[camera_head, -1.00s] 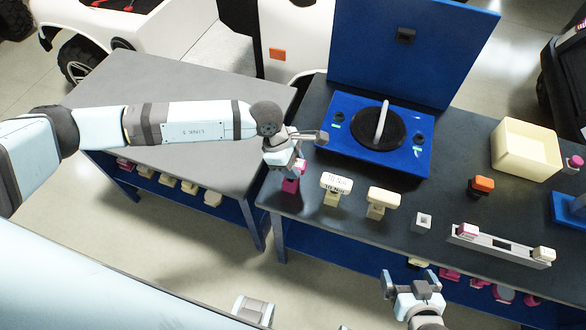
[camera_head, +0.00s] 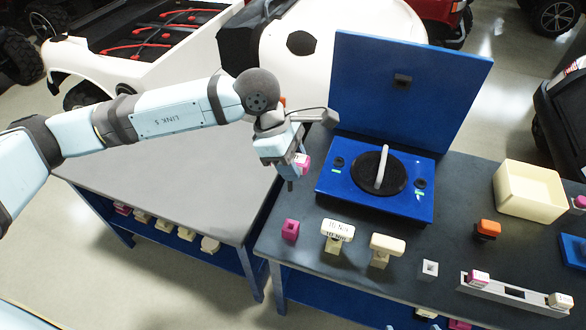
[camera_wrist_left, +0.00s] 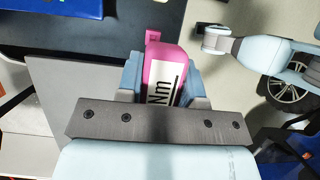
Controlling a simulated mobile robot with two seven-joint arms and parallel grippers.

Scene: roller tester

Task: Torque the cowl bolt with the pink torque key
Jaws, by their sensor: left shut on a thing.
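My left gripper (camera_head: 297,170) is shut on the pink torque key (camera_head: 303,162) and holds it in the air above the bench, left of the blue tester (camera_head: 335,199). In the left wrist view the pink key (camera_wrist_left: 163,60) sits between the fingers, with a white label reading "Nm". A pink holder (camera_head: 290,230) stands on the bench below the gripper. I cannot make out the cowl bolt for certain. My right gripper does not show in the head view.
Cream keys stand on the bench, one with a printed label (camera_head: 337,230) and one beside it (camera_head: 386,244). A small grey socket block (camera_head: 429,268), an orange-topped block (camera_head: 487,229), a long grey rack (camera_head: 513,295) and a cream bin (camera_head: 527,188) lie further right. The grey table (camera_head: 180,180) at left is clear.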

